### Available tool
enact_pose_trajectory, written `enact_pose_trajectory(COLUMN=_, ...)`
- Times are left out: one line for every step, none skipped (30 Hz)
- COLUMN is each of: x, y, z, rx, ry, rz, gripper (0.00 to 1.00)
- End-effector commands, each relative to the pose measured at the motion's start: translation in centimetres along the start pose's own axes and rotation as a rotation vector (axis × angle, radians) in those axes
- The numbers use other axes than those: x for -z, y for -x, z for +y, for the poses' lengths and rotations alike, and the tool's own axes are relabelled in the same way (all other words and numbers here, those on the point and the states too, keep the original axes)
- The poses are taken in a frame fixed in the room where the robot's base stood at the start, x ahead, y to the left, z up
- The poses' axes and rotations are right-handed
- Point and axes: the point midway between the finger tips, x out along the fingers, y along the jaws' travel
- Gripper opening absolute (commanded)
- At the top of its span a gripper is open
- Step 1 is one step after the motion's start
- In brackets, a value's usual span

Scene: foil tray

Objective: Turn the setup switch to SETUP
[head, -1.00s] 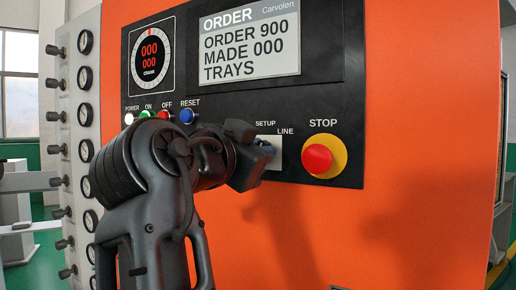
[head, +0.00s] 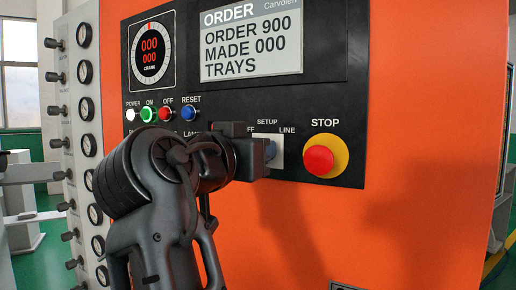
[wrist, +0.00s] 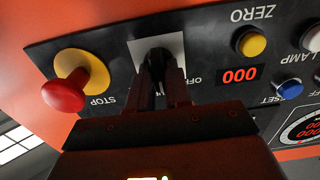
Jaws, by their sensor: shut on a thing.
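The setup switch (head: 271,150) sits on a pale plate on the black panel, left of the red STOP button. Its label SETUP stands above, LINE to the right, and OFF, partly covered, to the left. My gripper (wrist: 160,74) is shut on the switch's dark knob, with a finger on each side in the wrist view. The pale plate (wrist: 143,49) shows behind the fingers there. In the head view my gripper (head: 262,152) reaches the switch from the left and hides part of it. I cannot tell which label the knob points to.
The red STOP button (head: 318,160) on its yellow ring is close to the right of the switch. POWER, ON, OFF and RESET (head: 188,112) are in a row to the upper left. The display (head: 251,45) reads ORDER 900, MADE 000. The orange front below is clear.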

Motion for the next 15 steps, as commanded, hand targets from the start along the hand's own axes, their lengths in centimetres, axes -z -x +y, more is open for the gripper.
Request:
enact_pose_trajectory(x=-0.06, y=-0.01, z=-0.01, rx=0.000, ry=0.001, rz=-0.001, gripper=0.00)
enact_pose_trajectory(x=-0.06, y=-0.01, z=-0.01, rx=0.000, ry=0.001, rz=-0.001, gripper=0.00)
enact_pose_trajectory(x=-0.06, y=-0.01, z=-0.01, rx=0.000, ry=0.001, rz=-0.001, gripper=0.00)
enact_pose_trajectory(x=-0.06, y=0.00, z=-0.01, rx=0.000, ry=0.000, rz=-0.001, gripper=0.00)
enact_pose_trajectory(x=-0.06, y=0.00, z=-0.01, rx=0.000, ry=0.000, rz=-0.001, gripper=0.00)
enact_pose_trajectory(x=-0.06, y=0.00, z=-0.01, rx=0.000, ry=0.000, rz=-0.001, gripper=0.00)
enact_pose_trajectory(x=-0.06, y=0.00, z=-0.01, rx=0.000, ry=0.000, rz=-0.001, gripper=0.00)
enact_pose_trajectory(x=-0.06, y=0.00, z=-0.01, rx=0.000, ry=0.000, rz=-0.001, gripper=0.19)
enact_pose_trajectory(x=-0.06, y=0.00, z=-0.01, rx=0.000, ry=0.000, rz=-0.001, gripper=0.23)
enact_pose_trajectory(x=-0.06, y=0.00, z=-0.01, rx=0.000, ry=0.000, rz=-0.001, gripper=0.26)
enact_pose_trajectory(x=-0.06, y=0.00, z=-0.01, rx=0.000, ry=0.000, rz=-0.001, gripper=0.29)
enact_pose_trajectory(x=-0.05, y=0.00, z=-0.01, rx=0.000, ry=-0.001, rz=-0.001, gripper=0.33)
enact_pose_trajectory(x=-0.05, y=0.00, z=-0.01, rx=0.000, ry=-0.001, rz=-0.001, gripper=0.36)
enact_pose_trajectory(x=-0.04, y=0.00, z=-0.01, rx=0.000, ry=-0.001, rz=0.000, gripper=0.38)
enact_pose_trajectory(x=-0.04, y=0.00, z=-0.01, rx=0.000, ry=-0.001, rz=0.000, gripper=0.39)
